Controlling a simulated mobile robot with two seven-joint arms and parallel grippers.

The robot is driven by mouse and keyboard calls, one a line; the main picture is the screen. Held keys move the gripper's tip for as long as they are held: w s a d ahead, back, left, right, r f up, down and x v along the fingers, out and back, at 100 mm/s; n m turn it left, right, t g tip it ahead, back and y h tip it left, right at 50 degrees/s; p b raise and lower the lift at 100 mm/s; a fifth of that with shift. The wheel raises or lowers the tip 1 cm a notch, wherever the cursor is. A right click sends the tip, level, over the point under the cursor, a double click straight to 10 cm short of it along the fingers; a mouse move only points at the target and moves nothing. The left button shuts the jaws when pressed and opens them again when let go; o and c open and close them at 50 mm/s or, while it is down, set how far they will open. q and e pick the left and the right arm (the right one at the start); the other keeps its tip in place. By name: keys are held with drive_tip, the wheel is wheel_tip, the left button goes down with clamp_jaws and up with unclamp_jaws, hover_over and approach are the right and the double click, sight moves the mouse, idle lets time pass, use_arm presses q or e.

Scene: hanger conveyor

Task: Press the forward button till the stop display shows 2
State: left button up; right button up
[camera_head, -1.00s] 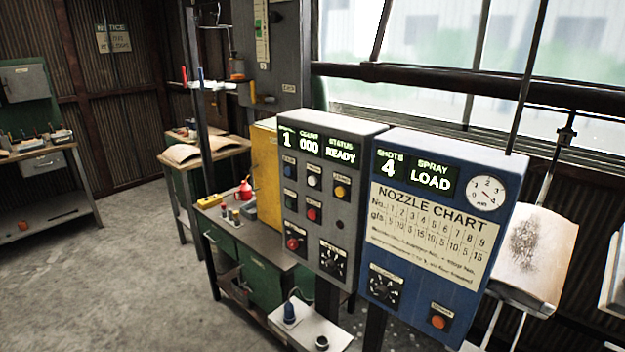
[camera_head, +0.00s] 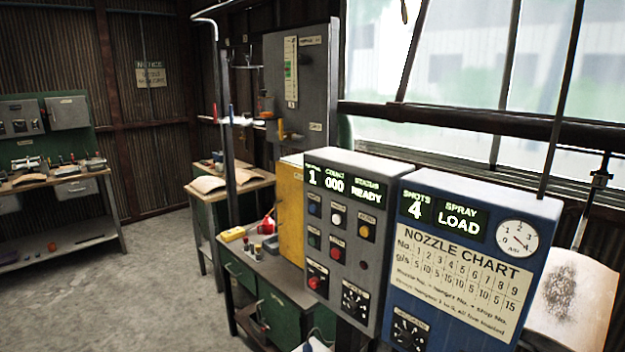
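The grey control box (camera_head: 345,285) stands right of centre in the head view. Its display strip (camera_head: 343,184) reads 1, then COUNT 000, then STATUS READY; the small label over the 1 is too blurred to read. Below it are several buttons: blue (camera_head: 315,208), white (camera_head: 336,218), yellow (camera_head: 364,231), green (camera_head: 314,240), red (camera_head: 336,254) and a larger red one (camera_head: 314,282). Their labels are too small to read, so I cannot tell which is forward. A dial (camera_head: 355,300) sits at the lower right of the box. Neither of my grippers is in view.
A blue box (camera_head: 400,262) stands directly right, with SHOTS 4, SPRAY LOAD, a nozzle chart (camera_head: 460,275) and a gauge (camera_head: 517,237). A green-drawered bench (camera_head: 270,262) is left of the grey box. A dark post (camera_head: 228,130) rises behind. Open floor (camera_head: 150,290) lies left.

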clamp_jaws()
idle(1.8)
